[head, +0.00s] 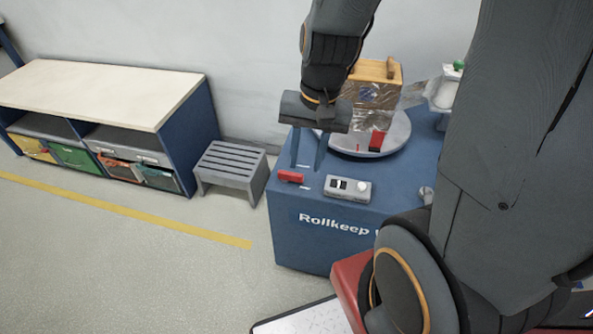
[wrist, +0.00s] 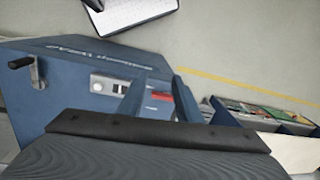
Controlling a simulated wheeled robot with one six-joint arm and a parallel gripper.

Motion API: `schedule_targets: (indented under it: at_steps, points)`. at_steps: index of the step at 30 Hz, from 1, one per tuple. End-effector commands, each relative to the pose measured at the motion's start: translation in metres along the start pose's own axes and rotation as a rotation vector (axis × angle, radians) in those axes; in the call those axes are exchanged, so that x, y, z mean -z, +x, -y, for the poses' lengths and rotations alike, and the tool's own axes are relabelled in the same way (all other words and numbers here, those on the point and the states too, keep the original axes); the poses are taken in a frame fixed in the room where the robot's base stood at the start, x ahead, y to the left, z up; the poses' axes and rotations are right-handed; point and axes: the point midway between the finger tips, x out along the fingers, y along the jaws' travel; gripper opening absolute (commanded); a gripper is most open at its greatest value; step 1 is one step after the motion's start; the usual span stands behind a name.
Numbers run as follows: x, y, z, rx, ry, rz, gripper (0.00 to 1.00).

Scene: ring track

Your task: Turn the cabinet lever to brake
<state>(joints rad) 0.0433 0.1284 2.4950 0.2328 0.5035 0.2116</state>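The blue cabinet (head: 300,235) has a short red lever (head: 290,176) near the front left corner of its top. Small white marks lie beside the lever; I cannot read them. My gripper (head: 307,168) points down over this corner, its two blue fingers apart and empty. The left fingertip is close above the lever in the head view; I cannot tell whether they touch. In the wrist view the red lever (wrist: 161,96) shows between the fingers of my gripper (wrist: 153,82), partly hidden by them.
A grey control box (head: 348,188) with a white knob sits right of the lever. Behind it, a round turntable (head: 340,144) bears a film-wrapped wooden box (head: 375,72). A crank (wrist: 30,68) is on the cabinet. A grey step stool (head: 230,168) and a shelf bench (head: 100,92) stand left.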

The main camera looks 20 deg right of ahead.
Motion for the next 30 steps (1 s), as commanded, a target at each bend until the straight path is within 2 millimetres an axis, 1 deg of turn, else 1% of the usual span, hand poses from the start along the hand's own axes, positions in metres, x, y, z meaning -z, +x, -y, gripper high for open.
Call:
schedule_targets:
  at_steps: [1,2,3,5,6,9,12,13,15,18,23,30]
  points:
    - [0.015,0.022,0.005,0.032,0.176,0.018,0.31]
    - [0.023,0.031,0.008,0.054,0.292,0.028,0.31]
    - [0.035,0.044,0.012,0.081,0.448,0.043,0.31]
    - [0.054,0.062,0.017,0.12,0.679,0.064,0.31]
    - [0.068,0.074,0.019,0.144,0.827,0.078,0.31]
    - [0.097,0.1,0.022,0.193,1.162,0.116,0.31]
    - [0.121,0.12,0.021,0.23,1.419,0.147,0.31]
    - [0.127,0.124,0.021,0.239,1.478,0.154,0.31]
    - [0.136,0.132,0.019,0.253,1.586,0.168,0.31]
    - [0.144,0.14,0.019,0.264,1.667,0.18,0.31]
    - [0.146,0.156,0.023,0.265,1.689,0.185,0.31]
    - [0.148,0.192,0.033,0.264,1.686,0.184,0.31]
